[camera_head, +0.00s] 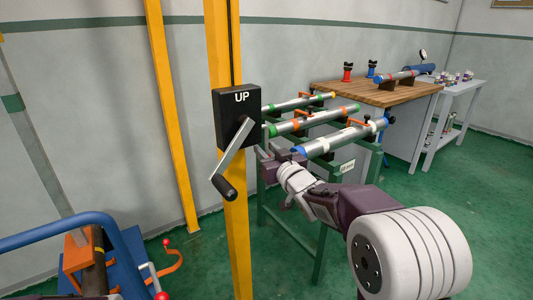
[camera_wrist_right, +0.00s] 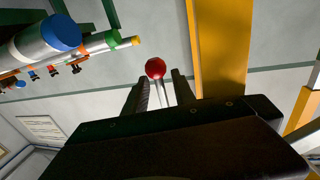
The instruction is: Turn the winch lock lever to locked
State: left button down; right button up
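The winch is a black box (camera_head: 237,105) marked UP on a yellow post, with a crank arm and black handle (camera_head: 223,188) hanging down to the left. A lever with a red ball knob (camera_wrist_right: 155,68) and thin metal rod shows in the right wrist view, between and beyond the fingers; I take it for the lock lever. It cannot be made out in the head view. My right gripper (camera_head: 268,154) is just right of the post, below the box. In the wrist view my right gripper (camera_wrist_right: 158,86) is open and empty. My left gripper is not in view.
A green rack (camera_head: 319,255) holds several pipes behind my right arm. A wooden-topped bench (camera_head: 352,92) and a pale side table (camera_head: 462,88) stand at the back right. A blue frame with an orange vise (camera_head: 78,250) is at lower left. Green floor is open at right.

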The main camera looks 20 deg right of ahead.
grip_shut()
dwell(1.4)
